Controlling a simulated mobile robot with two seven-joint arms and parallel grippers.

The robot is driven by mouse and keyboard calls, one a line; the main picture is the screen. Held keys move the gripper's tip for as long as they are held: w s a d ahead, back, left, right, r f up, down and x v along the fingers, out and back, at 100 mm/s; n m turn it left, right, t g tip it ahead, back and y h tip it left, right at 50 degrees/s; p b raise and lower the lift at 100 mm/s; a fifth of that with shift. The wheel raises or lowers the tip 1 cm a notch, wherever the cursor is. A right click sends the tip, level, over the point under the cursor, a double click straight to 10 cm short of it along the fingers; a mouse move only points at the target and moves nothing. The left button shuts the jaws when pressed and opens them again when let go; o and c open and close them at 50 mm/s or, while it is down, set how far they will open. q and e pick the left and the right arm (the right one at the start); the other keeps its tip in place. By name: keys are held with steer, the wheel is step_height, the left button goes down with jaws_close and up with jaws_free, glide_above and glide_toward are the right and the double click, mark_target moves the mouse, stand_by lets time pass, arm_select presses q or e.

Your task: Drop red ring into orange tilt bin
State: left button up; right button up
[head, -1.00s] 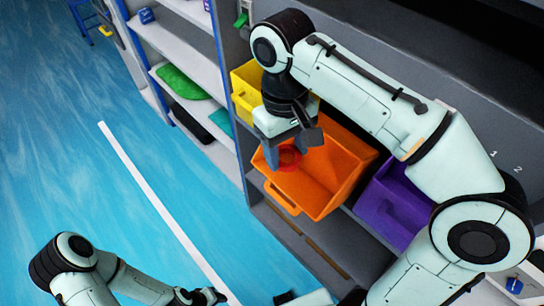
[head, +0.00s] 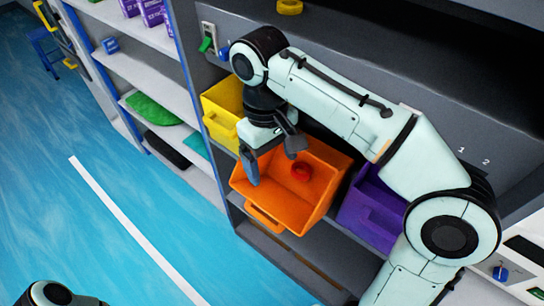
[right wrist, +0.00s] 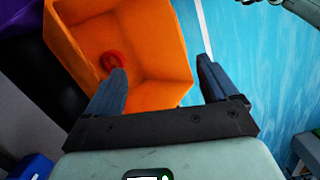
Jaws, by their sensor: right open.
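The red ring (head: 301,171) lies inside the orange tilt bin (head: 265,207), against its inner surface. In the right wrist view the ring (right wrist: 111,60) shows past the tip of one finger, inside the orange bin (right wrist: 165,35). My right gripper (head: 274,163) is open and empty above the bin's left part, with its fingers spread wide. Its fingers also show apart in the right wrist view (right wrist: 162,66). Only a bit of my left arm shows at the bottom left of the head view; its gripper is out of the picture.
A yellow bin (head: 222,110) stands left of the orange bin and a purple bin (head: 372,212) right of it. A shelf with a green item (head: 154,108) is at the left. A yellow ring (head: 289,7) lies on top. The blue floor (head: 60,220) is clear.

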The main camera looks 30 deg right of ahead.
arm_select(q)
steer(key=shift+t, duration=0.3)
steer(key=w+r+p, duration=0.2)
steer(key=w+r, duration=0.1)
steer(key=shift+w+r+p, duration=0.3)
steer(key=shift+p, duration=0.05)
arm_select(e)
step_height(320, 180, up, 8)
steer(key=w, duration=0.1)
steer(key=shift+f, duration=0.25)
arm_select(q)
steer(key=shift+s, duration=0.15)
arm_select(e)
steer(key=shift+s+a, duration=0.1)
arm_select(q)
steer(key=shift+s, duration=0.1)
